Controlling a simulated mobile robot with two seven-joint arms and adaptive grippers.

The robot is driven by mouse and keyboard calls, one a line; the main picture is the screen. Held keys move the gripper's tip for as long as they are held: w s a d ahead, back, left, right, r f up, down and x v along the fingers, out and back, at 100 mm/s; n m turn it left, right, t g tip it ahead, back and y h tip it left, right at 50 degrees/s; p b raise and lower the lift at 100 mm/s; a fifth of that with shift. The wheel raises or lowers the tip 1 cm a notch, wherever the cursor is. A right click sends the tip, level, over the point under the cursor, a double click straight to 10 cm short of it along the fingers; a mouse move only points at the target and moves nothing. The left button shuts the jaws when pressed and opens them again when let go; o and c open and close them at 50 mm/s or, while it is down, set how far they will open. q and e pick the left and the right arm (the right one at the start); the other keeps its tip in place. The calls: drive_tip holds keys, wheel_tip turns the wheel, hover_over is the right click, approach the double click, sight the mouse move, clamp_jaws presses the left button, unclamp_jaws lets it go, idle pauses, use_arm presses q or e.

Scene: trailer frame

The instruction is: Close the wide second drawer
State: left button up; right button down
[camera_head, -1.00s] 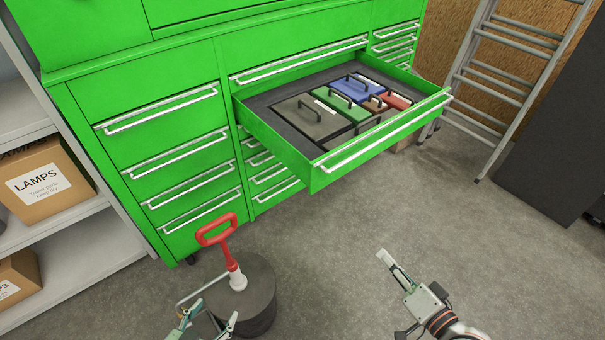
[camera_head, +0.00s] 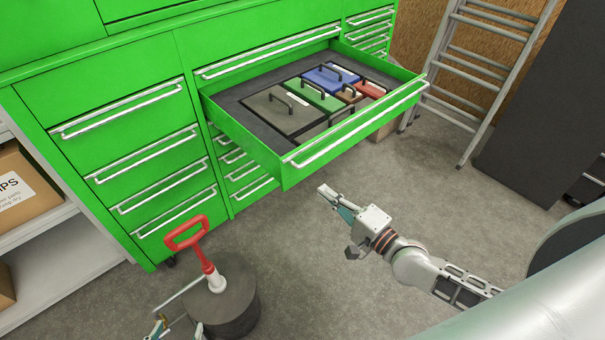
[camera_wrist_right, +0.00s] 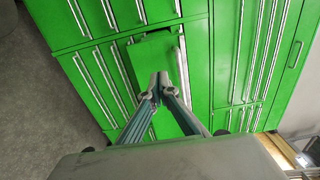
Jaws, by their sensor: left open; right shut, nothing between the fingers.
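The wide second drawer (camera_head: 300,152) is pulled far out of the green cabinet. Its front carries a long silver handle (camera_head: 358,124). In the right wrist view the drawer (camera_wrist_right: 150,50) stands out from the cabinet beyond the fingers. My right gripper (camera_head: 325,191) is shut and empty, in front of and below the drawer front; it also shows in the wrist view (camera_wrist_right: 165,84). They look apart, though the exact gap is hard to judge. My left gripper (camera_head: 177,330) is open and empty at the bottom edge, partly cut off, beside a dark cylinder.
Lidded cases with black handles, such as a green one (camera_head: 318,97), lie inside the drawer. A red-handled tool (camera_head: 190,240) stands on the dark cylinder (camera_head: 232,305). A ladder (camera_head: 478,70) leans at the right. Shelves with boxes (camera_head: 20,185) stand left. The floor before the drawer is clear.

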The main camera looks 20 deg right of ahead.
sight(296, 169)
drive_tip(key=x, duration=0.7)
drive_tip(key=shift+w+a, duration=0.1)
drive_tip(key=shift+w, duration=0.2)
drive_tip(key=shift+w+a, duration=0.3)
drive_tip(key=shift+w, duration=0.3)
